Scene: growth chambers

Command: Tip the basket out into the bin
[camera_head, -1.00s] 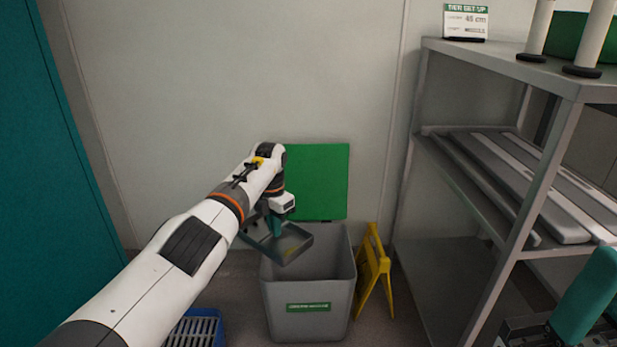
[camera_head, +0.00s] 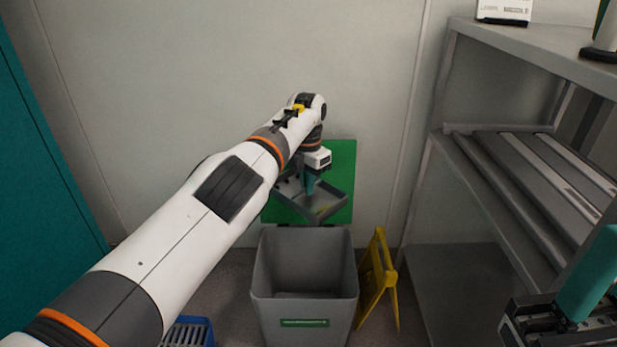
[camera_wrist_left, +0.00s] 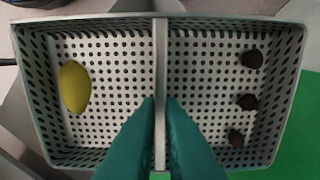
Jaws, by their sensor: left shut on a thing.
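The grey basket (camera_head: 328,207) hangs from my left gripper (camera_head: 309,187), above the back of the bin. In the left wrist view the basket (camera_wrist_left: 215,152) is perforated, with a handle bar across its middle. My left gripper (camera_wrist_left: 163,108) is shut on that bar. A yellow oval thing (camera_wrist_left: 75,87) lies in the left part and 3 small dark lumps (camera_wrist_left: 246,102) lie in the right part. The basket looks about level. The grey bin (camera_head: 305,303), with a green label, stands open on the floor. My right gripper (camera_head: 563,318) shows partly at the lower right; its jaw state is unclear.
A green panel (camera_head: 341,165) is on the wall behind the bin. A yellow folding sign (camera_head: 376,275) stands close at the bin's right. A metal shelf (camera_head: 540,55) fills the right side. A blue crate (camera_head: 190,332) sits at the lower left.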

